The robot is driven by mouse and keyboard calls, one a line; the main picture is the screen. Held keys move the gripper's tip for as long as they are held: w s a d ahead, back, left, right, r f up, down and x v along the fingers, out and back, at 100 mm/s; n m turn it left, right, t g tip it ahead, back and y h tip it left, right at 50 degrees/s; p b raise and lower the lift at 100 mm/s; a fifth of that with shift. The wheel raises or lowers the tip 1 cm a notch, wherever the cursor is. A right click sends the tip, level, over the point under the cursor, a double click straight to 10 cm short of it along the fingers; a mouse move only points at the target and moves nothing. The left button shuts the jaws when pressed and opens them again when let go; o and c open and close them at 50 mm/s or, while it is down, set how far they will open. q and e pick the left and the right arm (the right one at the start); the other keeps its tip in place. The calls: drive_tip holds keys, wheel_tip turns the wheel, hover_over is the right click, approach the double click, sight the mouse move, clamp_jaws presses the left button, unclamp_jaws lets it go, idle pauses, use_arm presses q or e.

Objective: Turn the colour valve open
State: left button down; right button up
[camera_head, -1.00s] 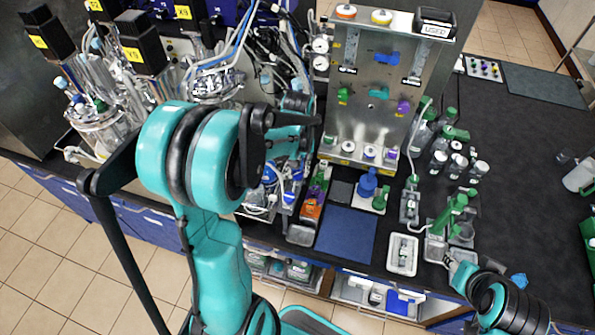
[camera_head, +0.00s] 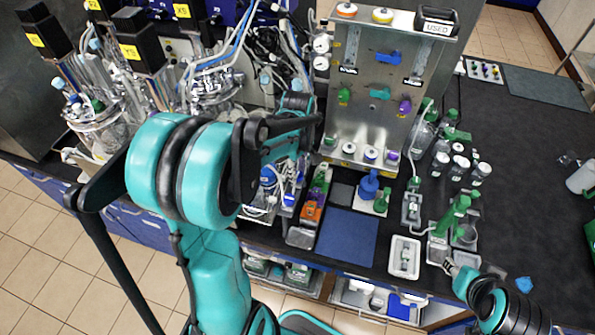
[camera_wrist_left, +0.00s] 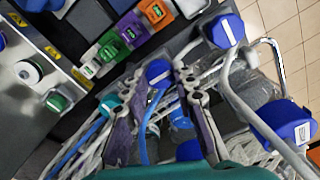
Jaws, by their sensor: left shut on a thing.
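My left gripper (camera_wrist_left: 160,82) shows in the wrist view with its two fingers on either side of a blue cap (camera_wrist_left: 158,72) with a white mark, among tubing. It is shut on this blue-capped part. In the head view my left wrist (camera_head: 296,103) is beside the steel panel (camera_head: 365,125), and the fingers are mostly hidden. The panel carries blue (camera_head: 388,57), green (camera_head: 344,95), teal (camera_head: 379,93) and purple (camera_head: 404,105) valves. I cannot tell which part is the colour valve. My right gripper (camera_head: 452,267) is low at the right, too small to read.
More blue caps (camera_wrist_left: 228,31) and loose tubes crowd the left gripper. Orange (camera_wrist_left: 155,11), purple (camera_wrist_left: 131,29) and green (camera_wrist_left: 110,46) blocks are close by. Bottles (camera_head: 440,160) and a white tray (camera_head: 404,257) stand on the bench. The dark bench at right is mostly clear.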

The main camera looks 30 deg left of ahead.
sight(298, 174)
idle(0.4)
use_arm(q)
drive_tip(key=c, duration=1.2)
unclamp_jaws()
wheel_tip(298, 174, up, 12)
drive_tip(key=s+d+f+m+t+b, duration=0.3)
drive_tip(key=s+d+f+m+b, duration=0.2)
drive_tip(key=f+m, duration=0.3)
drive_tip(key=s+d+f+m+t+b, duration=0.4)
drive_tip(key=s+d+f+m+b, duration=0.2)
drive_tip(key=f+m+b, duration=0.1)
drive_tip(key=shift+f+m+b, duration=0.35)
drive_tip(key=shift+m+b, duration=0.05)
drive_tip(key=shift+m, duration=0.1)
